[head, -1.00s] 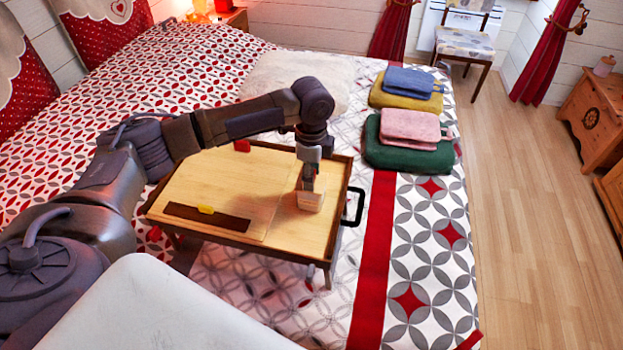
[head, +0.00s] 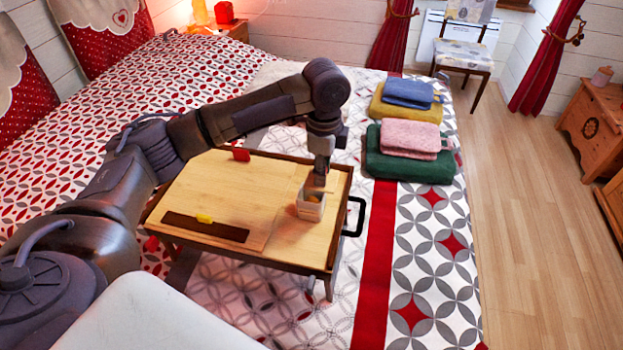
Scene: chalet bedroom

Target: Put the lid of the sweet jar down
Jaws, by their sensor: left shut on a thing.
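The sweet jar (head: 311,210), a small, pale, squarish container, stands on the right part of the wooden bed tray (head: 225,190). My left gripper (head: 319,182) points down just above the jar. It is shut on the lid (head: 318,189), a thin pale-wood piece that is small and partly hidden by the fingers. The lid looks raised off the jar's rim, but the exact gap is hard to tell. My right gripper is not in view.
A dark brown strip with a yellow piece (head: 205,219) lies at the tray's front left. A red object (head: 240,154) is at its back edge. A black handle (head: 355,216) sticks out on the right. Folded towels (head: 408,150) lie on the bed beyond. The tray's middle is bare.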

